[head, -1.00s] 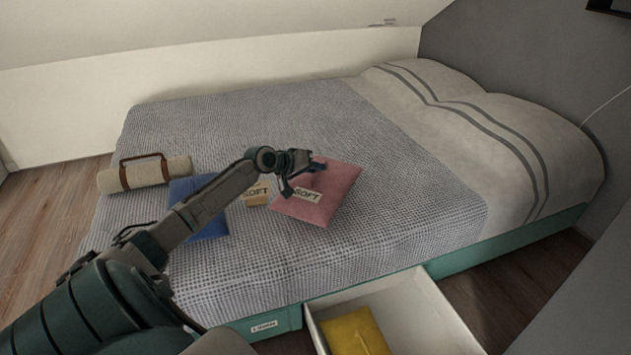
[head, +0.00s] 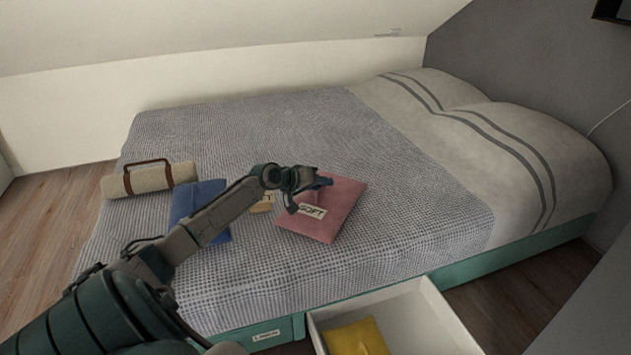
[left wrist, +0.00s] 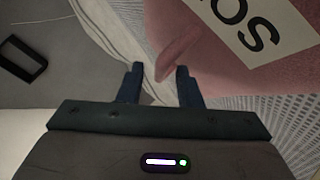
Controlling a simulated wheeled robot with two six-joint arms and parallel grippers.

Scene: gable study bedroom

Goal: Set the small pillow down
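The small pillow (head: 344,207) is pink with a pale label reading "SOFT" and a raised pink ridge near its middle. It is over the middle front of the bed in the head view; I cannot tell whether its underside touches the blanket. My left gripper (head: 309,195) is at the ridge, pointing down at the pillow. In the left wrist view, the pink ridge (left wrist: 178,55) lies between the two dark fingers (left wrist: 160,75), with some gap visible around it. The pillow has moved together with the gripper. My right gripper is out of view.
The bed (head: 400,215) has a grey woven blanket. A blue cushion (head: 212,188), partly behind my arm, a tan item (head: 262,205) and a rolled blanket with a strap (head: 150,180) lie to the left. An open drawer (head: 425,315) holds a yellow cushion (head: 355,338).

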